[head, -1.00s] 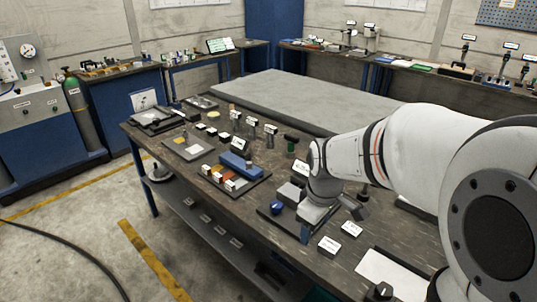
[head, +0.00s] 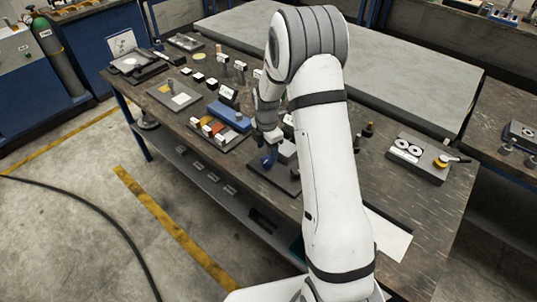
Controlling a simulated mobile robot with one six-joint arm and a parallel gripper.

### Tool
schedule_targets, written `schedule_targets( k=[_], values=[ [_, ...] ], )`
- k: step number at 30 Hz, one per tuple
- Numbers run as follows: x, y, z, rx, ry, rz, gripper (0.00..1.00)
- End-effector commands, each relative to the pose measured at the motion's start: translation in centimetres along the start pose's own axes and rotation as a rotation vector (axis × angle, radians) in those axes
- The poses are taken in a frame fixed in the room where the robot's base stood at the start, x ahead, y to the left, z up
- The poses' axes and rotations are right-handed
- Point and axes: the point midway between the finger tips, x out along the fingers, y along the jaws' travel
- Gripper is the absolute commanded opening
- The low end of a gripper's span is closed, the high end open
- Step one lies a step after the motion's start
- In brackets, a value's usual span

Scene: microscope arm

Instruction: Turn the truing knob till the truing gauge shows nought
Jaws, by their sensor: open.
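A blue knob (head: 268,159) stands on a dark plate (head: 278,180) near the front edge of the bench, with a grey block (head: 288,150) beside it. Its label is too small to read, so I cannot tell for sure that it is the truing knob. My gripper (head: 270,146) points down just above and behind the blue knob; it is open, and I cannot tell whether it touches the knob. No truing gauge can be read; my arm hides part of this area.
A grey plate with two round white dials (head: 407,148) and a yellow-topped knob (head: 442,161) lies at the right. A blue block (head: 229,117) and small coloured blocks (head: 212,129) are left of my gripper. A large grey slab (head: 400,75) lies behind.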

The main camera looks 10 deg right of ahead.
Motion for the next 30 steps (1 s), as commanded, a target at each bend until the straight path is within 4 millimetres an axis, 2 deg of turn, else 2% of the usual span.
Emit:
schedule_targets(
  k=[3, 9, 21, 30],
  values=[
    [2.0, -0.2, 0.3, 0.008, 0.002, -0.005, 0.62],
    [4.3, -0.3, 0.6, 0.014, 0.001, -0.002, 0.62],
    [5.0, -0.3, 0.7, 0.016, 0.000, 0.000, 0.61],
    [5.0, -0.3, 0.7, 0.017, 0.000, 0.000, 0.36]
  ],
)
